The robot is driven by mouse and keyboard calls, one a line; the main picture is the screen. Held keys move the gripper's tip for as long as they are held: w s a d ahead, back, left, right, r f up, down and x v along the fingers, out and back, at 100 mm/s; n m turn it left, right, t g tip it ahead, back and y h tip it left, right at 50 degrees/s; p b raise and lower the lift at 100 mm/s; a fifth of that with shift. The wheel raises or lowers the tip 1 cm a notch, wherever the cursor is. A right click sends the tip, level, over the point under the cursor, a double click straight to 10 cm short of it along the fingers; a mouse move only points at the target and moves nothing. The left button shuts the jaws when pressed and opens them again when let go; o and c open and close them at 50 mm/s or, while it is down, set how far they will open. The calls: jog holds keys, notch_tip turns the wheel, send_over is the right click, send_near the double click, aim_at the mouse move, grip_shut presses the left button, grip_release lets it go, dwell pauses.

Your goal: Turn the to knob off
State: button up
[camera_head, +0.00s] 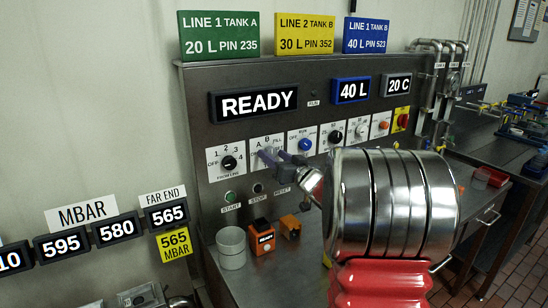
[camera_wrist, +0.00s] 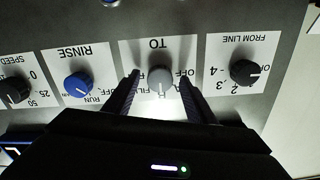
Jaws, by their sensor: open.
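The grey TO knob (camera_wrist: 159,80) sits on its white plate in the middle of the wrist view, where the panel is upside down. Its pointer seems to face down in that view, away from the TO lettering, but the setting is hard to read. My gripper (camera_wrist: 161,74) is open, with one dark finger on each side of the knob and a visible gap to each. In the head view my gripper (camera_head: 279,156) is at the TO plate (camera_head: 256,143), and its fingers hide most of the knob.
The blue RINSE knob (camera_wrist: 78,86) and the black FROM LINE knob (camera_wrist: 244,72) flank the TO plate. A READY display (camera_head: 253,102) is above. Below on the bench stand a white container (camera_head: 231,247) and an orange block (camera_head: 262,238).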

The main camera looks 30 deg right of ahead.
jog(key=shift+w, duration=0.15)
jog(key=c, duration=1)
